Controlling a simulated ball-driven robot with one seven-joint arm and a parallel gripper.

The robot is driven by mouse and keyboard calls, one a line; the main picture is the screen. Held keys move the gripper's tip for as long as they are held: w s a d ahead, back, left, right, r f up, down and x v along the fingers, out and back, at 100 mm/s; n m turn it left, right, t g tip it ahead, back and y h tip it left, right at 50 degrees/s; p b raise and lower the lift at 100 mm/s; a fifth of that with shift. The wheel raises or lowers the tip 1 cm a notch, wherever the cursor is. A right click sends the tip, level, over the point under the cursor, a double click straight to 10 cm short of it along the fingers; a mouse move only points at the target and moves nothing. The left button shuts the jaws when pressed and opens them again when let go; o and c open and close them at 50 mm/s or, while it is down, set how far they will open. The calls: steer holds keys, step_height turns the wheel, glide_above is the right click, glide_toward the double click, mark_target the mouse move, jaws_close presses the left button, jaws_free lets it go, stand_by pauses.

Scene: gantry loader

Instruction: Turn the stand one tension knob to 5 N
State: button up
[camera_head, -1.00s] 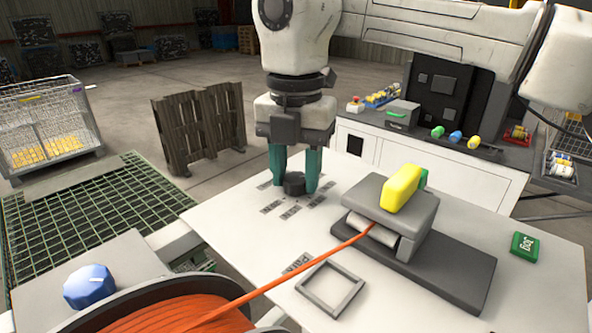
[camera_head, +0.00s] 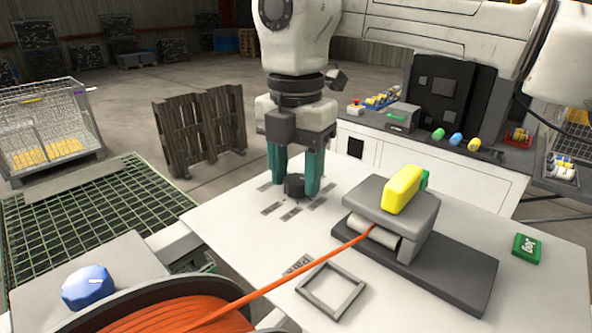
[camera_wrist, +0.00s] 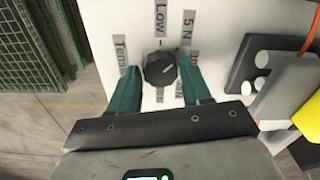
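The black tension knob (camera_head: 294,185) sits on the white panel, with printed labels around it. In the wrist view the knob (camera_wrist: 160,68) shows a pale mark on its right side; its exact setting is hard to read. The label "5 N" (camera_wrist: 187,26) lies above and right of the knob, and "Low" (camera_wrist: 160,20) straight above it. My gripper (camera_head: 295,186) points down with one teal finger on each side of the knob, seemingly touching it. In the wrist view, my gripper (camera_wrist: 160,72) also straddles the knob. The knob's far side is hidden.
A grey clamp block (camera_head: 392,205) with a yellow handle (camera_head: 404,189) stands right of the knob. An orange cord (camera_head: 300,269) runs to it from a spool (camera_head: 175,318). A blue knob (camera_head: 88,287), an empty square frame (camera_head: 331,290) and a green "Jog" button (camera_head: 527,248) are nearby.

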mark_target(296, 179)
steer(key=o, duration=0.3)
step_height(296, 179, up, 11)
steer(key=shift+f+b, duration=0.15)
steer(key=shift+b, duration=0.25)
stand_by(0.4)
